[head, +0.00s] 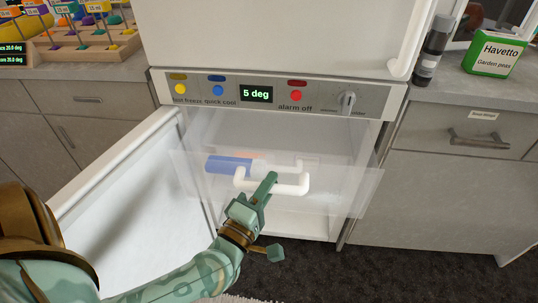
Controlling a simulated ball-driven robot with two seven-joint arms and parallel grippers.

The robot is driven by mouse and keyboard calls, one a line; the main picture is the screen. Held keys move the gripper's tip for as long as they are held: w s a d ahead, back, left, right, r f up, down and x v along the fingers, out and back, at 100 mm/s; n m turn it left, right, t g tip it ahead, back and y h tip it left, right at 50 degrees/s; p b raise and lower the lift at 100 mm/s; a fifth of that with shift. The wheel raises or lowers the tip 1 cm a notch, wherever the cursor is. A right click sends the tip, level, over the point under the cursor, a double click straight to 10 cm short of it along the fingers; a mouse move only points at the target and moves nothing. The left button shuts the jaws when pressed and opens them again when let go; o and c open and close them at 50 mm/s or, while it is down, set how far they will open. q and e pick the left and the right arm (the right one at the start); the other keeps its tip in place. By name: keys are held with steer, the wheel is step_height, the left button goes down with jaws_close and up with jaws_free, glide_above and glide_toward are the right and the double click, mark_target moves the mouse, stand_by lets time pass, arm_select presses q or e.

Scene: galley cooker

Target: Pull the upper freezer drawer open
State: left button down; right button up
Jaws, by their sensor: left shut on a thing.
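The upper freezer drawer (345,192) is see-through and stands out of the white freezer compartment. A blue item (230,164) shows behind its clear front. The drawer's white bar handle (296,188) runs across the front. My left gripper (270,183) is shut on this handle, near its middle. The open white freezer door (125,200) stands to the left of the drawer. My right gripper is not in view.
A control panel (275,95) with a "5 deg" display is above the drawer. A green Havetto box (492,55) and a dark bottle (432,50) stand on the right counter. The dark floor (380,275) in front is clear.

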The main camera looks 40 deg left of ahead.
arm_select(q)
steer(key=shift+s+d, duration=0.4)
steer(key=shift+s, duration=0.3)
steer(key=shift+s+d, duration=0.4)
steer(key=shift+s, duration=0.3)
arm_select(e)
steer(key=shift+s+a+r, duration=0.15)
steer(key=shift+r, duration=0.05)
arm_select(q)
steer(key=c, duration=1.3)
jaws_free()
steer(key=shift+s, duration=0.1)
steer(key=p+v, duration=0.3)
steer(key=v, duration=1.3)
steer(key=shift+p, duration=0.35)
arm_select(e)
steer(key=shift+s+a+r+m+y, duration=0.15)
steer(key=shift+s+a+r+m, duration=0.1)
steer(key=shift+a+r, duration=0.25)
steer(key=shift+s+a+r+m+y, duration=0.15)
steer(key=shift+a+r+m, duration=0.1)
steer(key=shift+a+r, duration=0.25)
arm_select(q)
steer(key=shift+s, duration=0.1)
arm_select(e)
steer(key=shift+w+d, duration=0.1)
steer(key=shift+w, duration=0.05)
